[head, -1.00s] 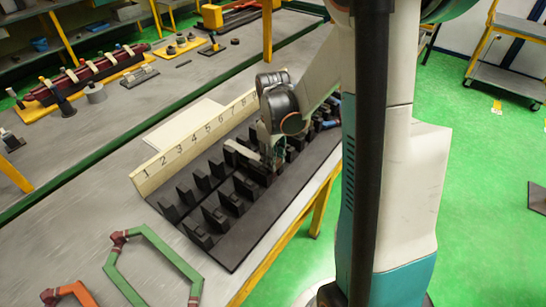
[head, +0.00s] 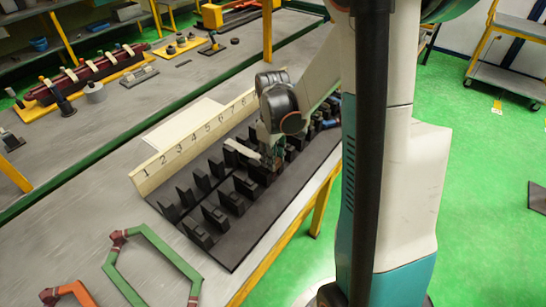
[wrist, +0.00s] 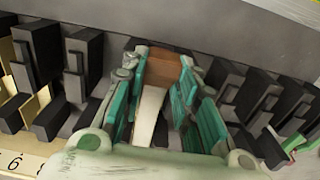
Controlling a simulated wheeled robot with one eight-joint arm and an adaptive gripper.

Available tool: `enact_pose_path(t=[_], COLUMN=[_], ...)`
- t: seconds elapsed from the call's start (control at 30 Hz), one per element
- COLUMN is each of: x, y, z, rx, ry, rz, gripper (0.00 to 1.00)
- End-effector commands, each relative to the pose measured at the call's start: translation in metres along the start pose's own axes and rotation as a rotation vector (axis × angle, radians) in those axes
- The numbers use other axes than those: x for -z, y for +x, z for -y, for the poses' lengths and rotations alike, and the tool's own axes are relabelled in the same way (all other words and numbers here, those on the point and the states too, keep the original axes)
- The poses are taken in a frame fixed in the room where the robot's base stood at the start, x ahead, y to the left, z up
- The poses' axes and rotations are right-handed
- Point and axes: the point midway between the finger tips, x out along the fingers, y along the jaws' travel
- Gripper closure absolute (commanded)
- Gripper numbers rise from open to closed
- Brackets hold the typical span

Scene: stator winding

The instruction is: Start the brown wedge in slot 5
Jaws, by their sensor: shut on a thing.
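My gripper (wrist: 155,98), with teal pads, is shut on the brown wedge (wrist: 170,70), which shows between its fingers in the wrist view. A pale strip (wrist: 148,115) lies between the fingers below the brown part; I cannot tell whether it belongs to the wedge. In the head view my gripper (head: 272,162) is low over the black slotted stator block (head: 245,238), around the middle of its rows of teeth. The wedge's far end and the slot under it are hidden, so I cannot tell whether it is inside slot 5.
A cream number strip (head: 160,173) runs along the block's back edge. Black teeth (wrist: 85,50) stand close on both sides of my gripper. A green coil frame (head: 148,238) and an orange one (head: 72,292) lie on the bench at the front left. A white sheet lies behind the strip.

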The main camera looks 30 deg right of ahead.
Motion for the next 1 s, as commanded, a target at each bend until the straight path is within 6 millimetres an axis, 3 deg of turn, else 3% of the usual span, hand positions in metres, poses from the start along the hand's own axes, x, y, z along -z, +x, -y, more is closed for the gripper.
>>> enact_pose_path(t=[0.13,0.17,0.23,0.67,0.87,1.0], x=[0.003,0.003,0.003,0.004,0.003,0.002], y=[0.0,0.0,0.0,-0.003,-0.027,-0.055], z=[0.0,0.0,0.0,0.0,0.0,0.0], rx=[0.0,0.0,0.0,0.001,0.001,0.0], ry=[0.0,0.0,0.0,-0.001,0.0,0.0], rz=[0.0,0.0,-0.001,-0.002,-0.002,-0.001], gripper=[0.96,0.66,0.5,0.49,0.49,0.49])
